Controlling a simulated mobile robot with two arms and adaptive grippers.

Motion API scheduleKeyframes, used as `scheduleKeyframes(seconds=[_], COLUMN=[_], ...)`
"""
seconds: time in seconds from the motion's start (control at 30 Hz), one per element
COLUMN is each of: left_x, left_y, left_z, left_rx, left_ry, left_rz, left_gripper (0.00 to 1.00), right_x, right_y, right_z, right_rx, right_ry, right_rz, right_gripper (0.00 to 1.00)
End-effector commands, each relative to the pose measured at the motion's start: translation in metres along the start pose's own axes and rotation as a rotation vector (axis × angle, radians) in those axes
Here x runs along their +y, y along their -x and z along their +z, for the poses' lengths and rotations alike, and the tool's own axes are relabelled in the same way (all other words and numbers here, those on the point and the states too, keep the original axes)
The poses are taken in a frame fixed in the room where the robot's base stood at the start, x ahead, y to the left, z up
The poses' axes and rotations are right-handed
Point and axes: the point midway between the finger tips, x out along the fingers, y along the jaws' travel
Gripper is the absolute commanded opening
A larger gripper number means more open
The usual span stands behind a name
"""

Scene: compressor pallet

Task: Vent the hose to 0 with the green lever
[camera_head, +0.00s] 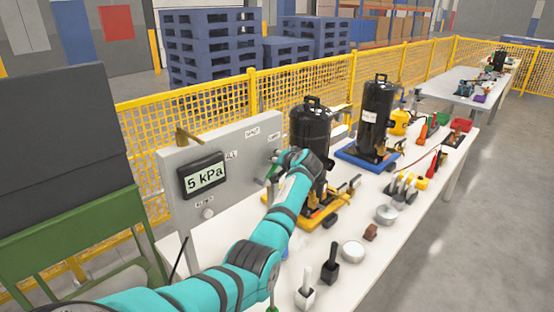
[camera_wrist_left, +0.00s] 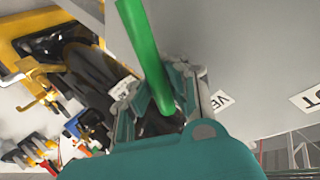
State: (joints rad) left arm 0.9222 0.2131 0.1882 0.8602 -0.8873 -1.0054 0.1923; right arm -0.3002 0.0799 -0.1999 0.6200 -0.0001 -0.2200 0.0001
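The grey gauge panel (camera_head: 237,185) stands at the left end of the table, and its display (camera_head: 203,176) reads 5 kPa. The green lever (camera_head: 272,173) is at the panel's right side, partly hidden by my left gripper (camera_head: 294,163). In the left wrist view the green lever (camera_wrist_left: 147,50) runs from the top edge down between the fingers of my left gripper (camera_wrist_left: 160,100). The fingers lie on both sides of it; whether they press on it is unclear. A white label starting "VE" (camera_wrist_left: 222,101) is on the panel beside the gripper. My right gripper is not in view.
A black compressor (camera_head: 310,130) on a yellow base stands just behind my left gripper. Another black compressor (camera_head: 377,118) stands farther along the white table (camera_head: 330,285). Several tools and a silver round part (camera_head: 352,251) lie nearby. A yellow fence (camera_head: 230,95) runs behind.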

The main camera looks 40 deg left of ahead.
Motion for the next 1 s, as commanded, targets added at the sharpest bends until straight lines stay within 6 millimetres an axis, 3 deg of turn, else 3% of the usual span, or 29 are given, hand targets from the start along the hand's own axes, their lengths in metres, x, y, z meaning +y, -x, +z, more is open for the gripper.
scheduleKeyframes(seconds=[0.03,0.53,0.83,1.0], left_x=[0.01,0.0109,0.0071,0.0048], left_y=[0.0004,-0.0004,-0.0004,-0.0007], left_z=[0.0058,0.0072,0.0043,0.0032], left_rx=[-0.016,-0.026,-0.021,-0.018], left_ry=[-0.014,-0.027,-0.023,-0.021], left_rz=[0.014,0.014,0.009,0.006], left_gripper=[0.0,0.0,0.4,0.4], right_x=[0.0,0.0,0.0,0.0], right_y=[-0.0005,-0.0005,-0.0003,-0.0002], right_z=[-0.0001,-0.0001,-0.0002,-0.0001], right_rx=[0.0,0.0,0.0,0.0], right_ry=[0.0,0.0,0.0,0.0], right_rz=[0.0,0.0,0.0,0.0], right_gripper=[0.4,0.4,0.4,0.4])
